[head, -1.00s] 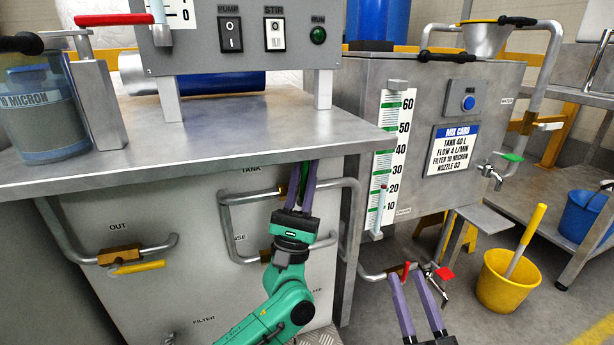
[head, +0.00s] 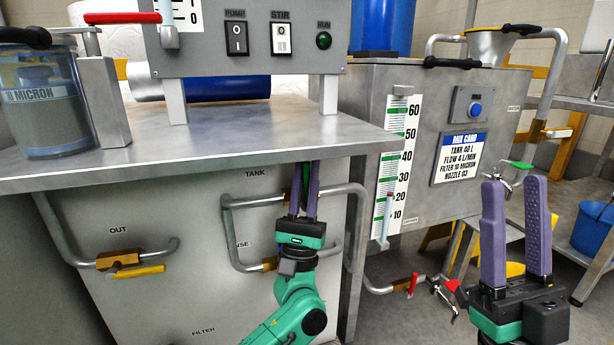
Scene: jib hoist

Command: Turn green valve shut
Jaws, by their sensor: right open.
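My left gripper (head: 304,166) is at the pipe under the bench top, below the TANK label. Its two purple fingers point up and lie close together at a brass valve body (head: 287,195). A thin strip of green shows between them, perhaps a valve handle. Its grip on that is not clear. My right gripper (head: 515,180) is open and empty at the lower right, with its fingers pointing up and well apart. A tap with a green handle (head: 521,165) on the mixing tank shows between and beyond its fingertips; I see no contact.
A yellow-handled valve (head: 138,271) is on the OUT pipe at the left. A red-handled valve (head: 413,285) sits low under the mixing tank (head: 360,105). The bench top (head: 240,135) overhangs the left gripper. A blue bucket (head: 592,228) stands at the right.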

